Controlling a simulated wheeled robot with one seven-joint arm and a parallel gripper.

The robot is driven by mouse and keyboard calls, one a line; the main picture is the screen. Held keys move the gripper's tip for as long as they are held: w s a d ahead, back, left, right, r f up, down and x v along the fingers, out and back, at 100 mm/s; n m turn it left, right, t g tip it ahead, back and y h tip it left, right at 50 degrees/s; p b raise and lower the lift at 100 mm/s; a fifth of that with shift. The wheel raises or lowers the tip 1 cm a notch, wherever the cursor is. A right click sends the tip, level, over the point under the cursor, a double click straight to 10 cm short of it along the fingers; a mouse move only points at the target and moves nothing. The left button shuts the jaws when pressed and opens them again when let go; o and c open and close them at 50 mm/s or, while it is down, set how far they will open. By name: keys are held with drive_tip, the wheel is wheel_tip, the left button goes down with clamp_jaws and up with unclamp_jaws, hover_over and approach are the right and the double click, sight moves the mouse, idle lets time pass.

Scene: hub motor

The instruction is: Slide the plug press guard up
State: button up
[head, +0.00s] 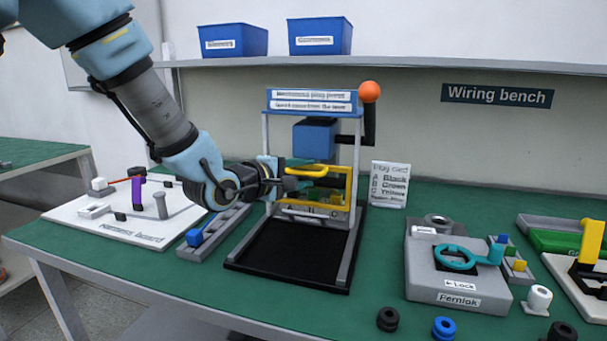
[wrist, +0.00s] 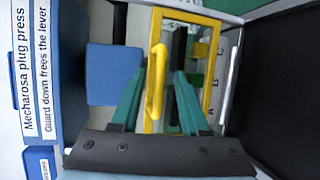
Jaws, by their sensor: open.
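The plug press (head: 312,100) stands on the green bench with a blue block (head: 315,138) high between its posts. Its guard, a yellow frame with a clear pane (head: 351,188), sits low in the press below the block. The guard's yellow handle (head: 310,170) sticks out in front and also shows in the wrist view (wrist: 156,80). My gripper (head: 292,182) is at the handle from the left. In the wrist view my open gripper (wrist: 159,88) has one green finger on each side of the handle. Contact with it cannot be told.
An orange-knobbed lever (head: 369,92) is at the press's upper right. A black base plate (head: 290,255) lies in front. A harness board (head: 120,220) is left, a grey lock fixture (head: 455,275) right. Loose plugs (head: 445,328) lie at the front edge. Blue bins (head: 320,36) stand on the shelf.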

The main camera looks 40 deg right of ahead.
drive_tip(key=shift+c, duration=0.2)
clamp_jaws()
idle(1.3)
